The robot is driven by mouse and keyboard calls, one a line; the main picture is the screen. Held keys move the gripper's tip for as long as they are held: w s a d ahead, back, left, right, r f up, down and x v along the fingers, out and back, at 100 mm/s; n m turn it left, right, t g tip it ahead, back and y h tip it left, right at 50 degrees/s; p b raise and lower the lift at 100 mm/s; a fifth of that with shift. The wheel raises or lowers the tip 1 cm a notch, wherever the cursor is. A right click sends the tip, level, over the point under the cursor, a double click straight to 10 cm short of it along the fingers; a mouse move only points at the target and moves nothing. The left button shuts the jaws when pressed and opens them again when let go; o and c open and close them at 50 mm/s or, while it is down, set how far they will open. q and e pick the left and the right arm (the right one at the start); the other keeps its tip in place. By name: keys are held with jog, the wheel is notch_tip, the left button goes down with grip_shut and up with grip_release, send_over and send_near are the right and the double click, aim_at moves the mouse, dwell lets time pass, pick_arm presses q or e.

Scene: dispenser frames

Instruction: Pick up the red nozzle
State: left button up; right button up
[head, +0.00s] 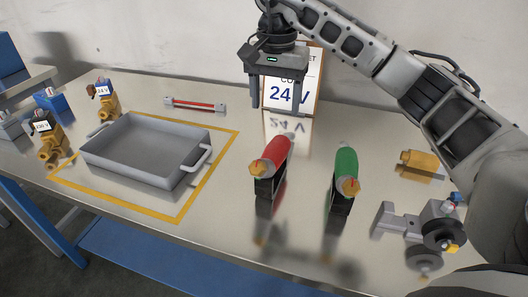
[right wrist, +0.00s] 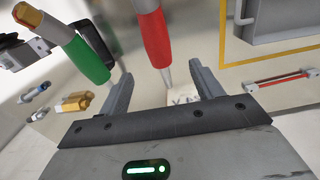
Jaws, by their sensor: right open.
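The red nozzle (head: 274,153) rests tilted in a black holder (head: 265,188) on the metal table, its yellow end toward the front and its thin grey tip toward the back. My right gripper (head: 279,106) is open and empty, above and behind the nozzle. In the right wrist view the red nozzle (right wrist: 155,38) points its grey tip between my open fingers (right wrist: 161,72), with no visible contact. A green nozzle (head: 346,172) sits in a similar holder to the right. My left gripper is not in view.
A grey tray (head: 130,165) stands inside a yellow outline on the left. A sign marked 24 V (head: 291,95) stands behind my gripper. A red bar tool (head: 195,104) lies at the back. Brass fittings (head: 418,160) and a grey clamp-like part (head: 425,222) lie right.

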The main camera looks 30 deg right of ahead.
send_over(274, 146)
jog(key=f, duration=0.4)
jog(key=shift+w+d+f, duration=0.1)
jog(key=shift+d, duration=0.2)
notch_tip(274, 146, down, 4)
jog(key=shift+f+p, duration=0.1)
jog(key=shift+p, duration=0.25)
jog(key=shift+f, duration=0.45)
jog(key=f, duration=0.1)
jog(key=f+p, duration=0.1)
jog(key=f, duration=0.2)
jog(key=shift+s+a+f, duration=0.15)
jog(key=shift+s+a, duration=0.15)
jog(key=shift+f, duration=0.35)
jog(key=c, duration=1.2)
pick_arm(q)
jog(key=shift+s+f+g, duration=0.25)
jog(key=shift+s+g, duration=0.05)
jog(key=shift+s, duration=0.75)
pick_arm(e)
jog(key=shift+w+r, duration=0.1)
grip_shut()
